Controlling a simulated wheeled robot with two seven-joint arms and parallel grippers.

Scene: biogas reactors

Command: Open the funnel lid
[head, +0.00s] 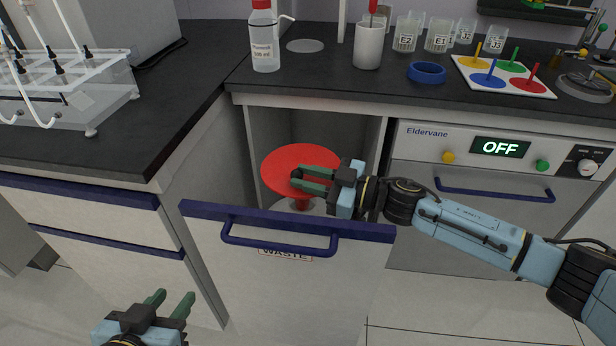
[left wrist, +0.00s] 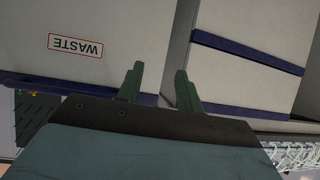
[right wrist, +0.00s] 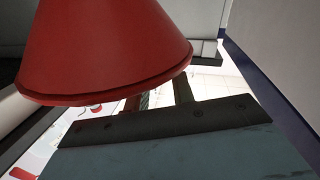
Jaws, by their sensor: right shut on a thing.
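The red funnel (head: 302,204) stands inside the pulled-out waste drawer, above a pale container. Its round red lid (head: 285,160) lies flat across the top in the head view. My right gripper (head: 298,179) reaches in from the right over the lid, its fingers shut on a small part near the lid's middle, mostly hidden by the fingers. In the right wrist view the red funnel (right wrist: 100,45) fills the upper left, and its rim hides part of the fingers. My left gripper (head: 172,300) is open and empty, low in front of the drawer; it also shows in the left wrist view (left wrist: 157,82).
The waste drawer front (head: 285,290) with its blue handle (head: 280,245) stands out from the bench. A red-capped bottle (head: 264,40), a white cup (head: 368,46) and a blue ring (head: 426,72) stand on the dark worktop above. The Eldervane oven (head: 470,180) is to the right.

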